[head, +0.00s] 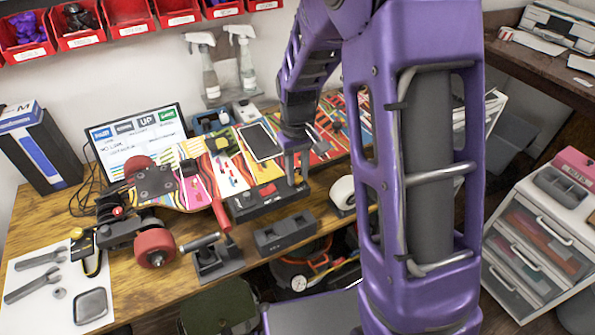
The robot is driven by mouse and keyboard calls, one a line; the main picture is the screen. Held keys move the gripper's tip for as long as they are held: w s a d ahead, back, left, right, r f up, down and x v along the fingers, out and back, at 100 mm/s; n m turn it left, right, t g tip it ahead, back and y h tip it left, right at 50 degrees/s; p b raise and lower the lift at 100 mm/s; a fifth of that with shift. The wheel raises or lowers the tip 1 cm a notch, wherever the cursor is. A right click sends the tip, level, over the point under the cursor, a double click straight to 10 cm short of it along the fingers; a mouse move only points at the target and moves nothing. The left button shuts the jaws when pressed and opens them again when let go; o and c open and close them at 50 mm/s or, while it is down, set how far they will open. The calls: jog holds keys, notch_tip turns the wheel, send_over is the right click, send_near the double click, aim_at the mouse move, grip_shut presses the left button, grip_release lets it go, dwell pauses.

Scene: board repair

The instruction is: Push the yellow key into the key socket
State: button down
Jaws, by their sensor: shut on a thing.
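My gripper (297,180) points down at a low black box (262,204) at the front edge of the workbench. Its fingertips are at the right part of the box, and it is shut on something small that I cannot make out. I cannot see a yellow key for certain; if it is between the fingers, they hide it. The key socket is not clear either; the box has a small red part (267,190) on top, left of my fingers.
A skateboard with red wheels (155,245) lies left of the box. A monitor (138,137) stands behind it. A grey block (284,234) and a dark stand (214,258) are in front. A white mat (35,258) with wrenches is at left. Drawers (545,240) stand right.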

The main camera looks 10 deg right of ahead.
jog(key=shift+f, duration=0.2)
jog(key=c, duration=0.6)
grip_release()
jog(key=shift+o, duration=0.4)
jog(key=shift+o, duration=1.2)
jog(key=shift+r, duration=0.2)
jog(key=shift+r+p, duration=1.1)
jog(key=shift+r, duration=0.3)
jog(key=shift+r, duration=0.1)
